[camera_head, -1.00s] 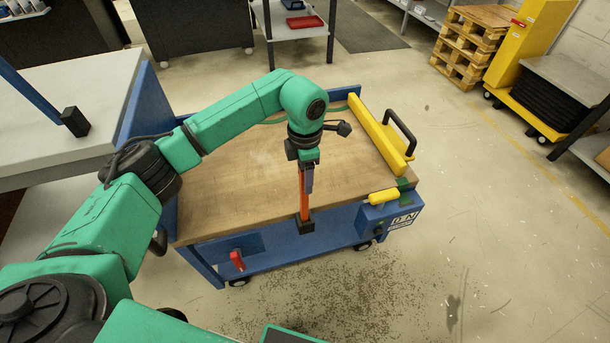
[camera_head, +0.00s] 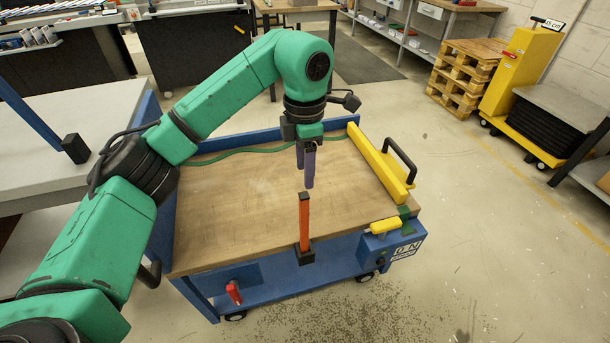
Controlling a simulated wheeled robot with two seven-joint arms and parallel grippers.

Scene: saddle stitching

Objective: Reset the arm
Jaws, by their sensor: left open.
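My left arm comes in from the left, and its gripper (camera_head: 307,180) hangs over the front part of the wooden-topped cart (camera_head: 240,190). Its purple-grey fingers point down and hold nothing visible. They are just above the top of an upright orange post (camera_head: 304,222) with black ends at the cart's front edge. A gap between fingers and post cannot be judged exactly. My right gripper is not in view.
A yellow bar with a black handle (camera_head: 382,170) lies along the cart's right side. A yellow handle (camera_head: 386,226) and a red handle (camera_head: 234,293) are at its front. A grey table (camera_head: 90,115) stands left. Pallets (camera_head: 466,75) stand back right.

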